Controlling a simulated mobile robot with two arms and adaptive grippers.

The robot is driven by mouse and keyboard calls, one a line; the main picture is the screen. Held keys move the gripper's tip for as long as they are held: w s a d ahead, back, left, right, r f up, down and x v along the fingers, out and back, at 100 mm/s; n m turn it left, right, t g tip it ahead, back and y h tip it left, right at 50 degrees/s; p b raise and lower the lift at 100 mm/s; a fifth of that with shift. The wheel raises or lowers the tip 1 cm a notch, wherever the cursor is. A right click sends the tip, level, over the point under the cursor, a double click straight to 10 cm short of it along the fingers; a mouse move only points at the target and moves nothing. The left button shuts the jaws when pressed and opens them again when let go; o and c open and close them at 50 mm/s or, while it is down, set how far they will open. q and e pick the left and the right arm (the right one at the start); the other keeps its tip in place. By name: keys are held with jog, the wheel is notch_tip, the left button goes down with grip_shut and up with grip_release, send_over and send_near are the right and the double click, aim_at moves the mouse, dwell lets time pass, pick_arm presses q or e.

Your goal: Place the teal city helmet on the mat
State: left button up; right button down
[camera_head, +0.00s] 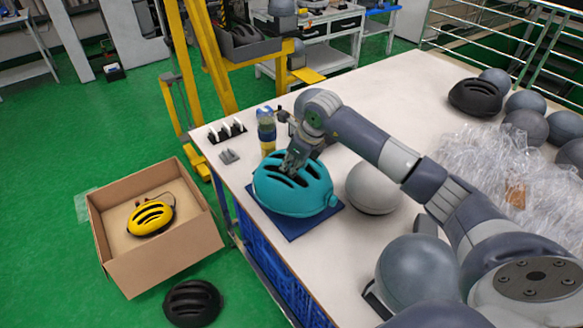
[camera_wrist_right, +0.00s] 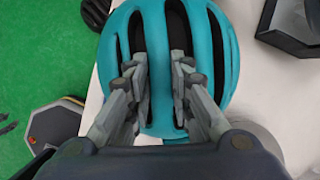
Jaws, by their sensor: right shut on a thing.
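The teal city helmet (camera_head: 284,192) is at the left edge of the white table, over the dark blue mat (camera_head: 311,222). The mat shows at the helmet's front and right sides. I cannot tell whether the helmet rests on it or is held just above. My right gripper (camera_head: 294,170) reaches down onto the helmet's top. In the right wrist view the teal helmet (camera_wrist_right: 157,60) fills the middle, and my right gripper's fingers (camera_wrist_right: 160,85) are shut on the rib between two vents. My left gripper is not in view.
A bottle (camera_head: 266,130) and a small black rack (camera_head: 226,131) stand behind the helmet. A grey ball (camera_head: 372,188) is right of it. Clear plastic wrap (camera_head: 490,165) and a black helmet (camera_head: 475,97) lie further right. A cardboard box (camera_head: 165,262) with a yellow helmet (camera_head: 150,218) is on the floor.

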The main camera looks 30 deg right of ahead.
jog(key=shift+w+d, duration=0.1)
jog(key=shift+w, duration=0.45)
notch_tip(320, 180, down, 3)
jog(key=shift+s+r+p, duration=0.1)
jog(key=shift+r+p, duration=0.1)
jog(key=shift+p, duration=0.75)
jog(key=shift+f, duration=0.45)
jog(key=c, duration=1.4)
grip_release()
jog(key=shift+c, duration=0.2)
jog(key=b+v, duration=0.2)
jog(key=v, duration=1)
jog(key=shift+s+b, duration=0.1)
jog(key=shift+b, duration=0.2)
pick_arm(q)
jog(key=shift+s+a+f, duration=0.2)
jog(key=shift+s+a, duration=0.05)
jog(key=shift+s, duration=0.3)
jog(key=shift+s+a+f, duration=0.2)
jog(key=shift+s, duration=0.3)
pick_arm(e)
jog(key=shift+f, duration=0.1)
